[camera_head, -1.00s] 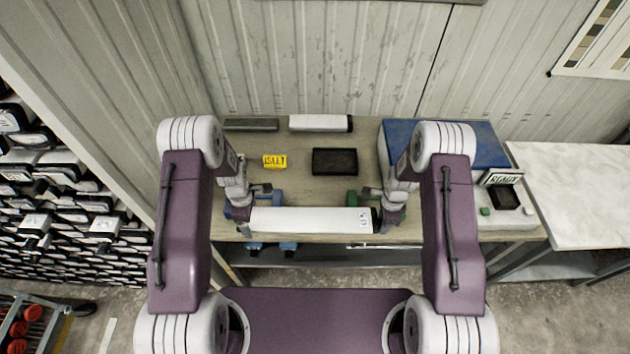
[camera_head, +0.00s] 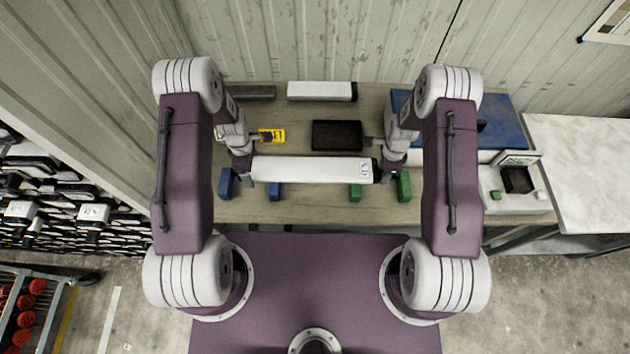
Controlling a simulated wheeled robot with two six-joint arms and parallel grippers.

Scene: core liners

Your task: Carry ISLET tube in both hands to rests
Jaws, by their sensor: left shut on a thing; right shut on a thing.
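A long white tube (camera_head: 310,170) with a dark right end cap and a small printed label lies level between my grippers. My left gripper (camera_head: 246,172) is shut on its left end and my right gripper (camera_head: 385,172) is shut on its right end. Blue rests (camera_head: 274,191) stand at the left front of the bench and green rests (camera_head: 355,193) at the right front. The tube appears just behind them in the picture; its height above the bench is hard to tell. A yellow sign (camera_head: 273,136), partly hidden by my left arm, lies behind the tube.
A black tray (camera_head: 337,135) sits behind the tube. Another white tube (camera_head: 321,91) and a dark grey bar (camera_head: 252,92) lie along the back of the bench (camera_head: 312,209). A blue-topped box (camera_head: 500,125) and a device with a dark screen (camera_head: 517,180) are at right.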

